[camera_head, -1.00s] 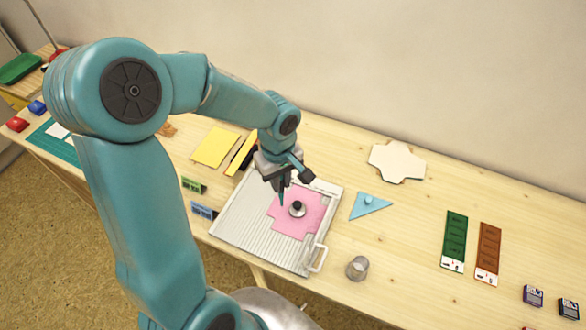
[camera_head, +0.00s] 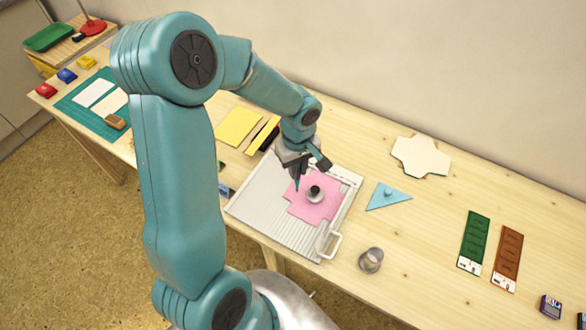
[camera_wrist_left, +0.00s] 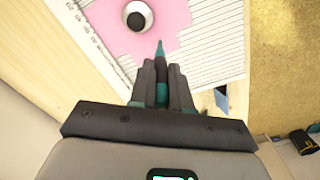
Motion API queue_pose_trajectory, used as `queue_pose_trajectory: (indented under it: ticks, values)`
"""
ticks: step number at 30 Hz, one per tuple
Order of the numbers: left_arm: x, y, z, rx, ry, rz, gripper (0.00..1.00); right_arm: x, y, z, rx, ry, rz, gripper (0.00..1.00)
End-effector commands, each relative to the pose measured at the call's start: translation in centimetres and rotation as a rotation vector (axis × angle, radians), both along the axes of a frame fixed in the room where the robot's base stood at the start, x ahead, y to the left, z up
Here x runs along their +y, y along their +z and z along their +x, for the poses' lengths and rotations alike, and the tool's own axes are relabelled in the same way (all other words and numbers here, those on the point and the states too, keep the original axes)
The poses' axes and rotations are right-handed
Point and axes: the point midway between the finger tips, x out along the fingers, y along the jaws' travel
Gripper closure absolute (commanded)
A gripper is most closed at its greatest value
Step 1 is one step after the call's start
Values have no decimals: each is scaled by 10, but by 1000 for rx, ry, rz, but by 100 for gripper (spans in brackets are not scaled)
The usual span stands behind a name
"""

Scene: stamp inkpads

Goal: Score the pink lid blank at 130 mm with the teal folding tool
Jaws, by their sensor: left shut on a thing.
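The pink lid blank (camera_head: 325,208) lies flat on the white grooved scoring board (camera_head: 262,203). A round metal weight with a black knob (camera_head: 314,192) sits on the blank; it also shows in the left wrist view (camera_wrist_left: 137,16). My left gripper (camera_head: 297,172) is shut on the teal folding tool (camera_wrist_left: 160,50), which points down out of the fingers. The tool's tip is over the blank's edge beside the weight; I cannot tell if it touches. The fingers hide the tool's upper part. My right gripper is not in view.
A blue triangle with a knob (camera_head: 387,196) and a metal cup (camera_head: 371,260) are right of the board. A white cross-shaped blank (camera_head: 420,157) lies behind. Yellow card (camera_head: 238,126) lies to the left. Green (camera_head: 474,241) and brown (camera_head: 507,255) strips lie farther right.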

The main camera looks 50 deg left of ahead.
Motion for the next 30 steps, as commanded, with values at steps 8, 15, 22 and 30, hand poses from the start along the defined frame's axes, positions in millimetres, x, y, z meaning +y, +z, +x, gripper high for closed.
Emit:
queue_pose_trajectory:
  ticks: [8, 15, 22, 30]
  values:
    - [12, 3, 35, 1, 0, -1, 100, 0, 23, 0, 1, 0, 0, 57]
    - [20, 3, 61, 1, 0, -1, 100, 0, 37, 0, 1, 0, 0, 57]
    - [11, -3, 31, 0, -1, 0, 100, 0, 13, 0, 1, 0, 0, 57]
    - [0, -2, -3, 0, 0, 0, 100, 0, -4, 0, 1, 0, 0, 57]
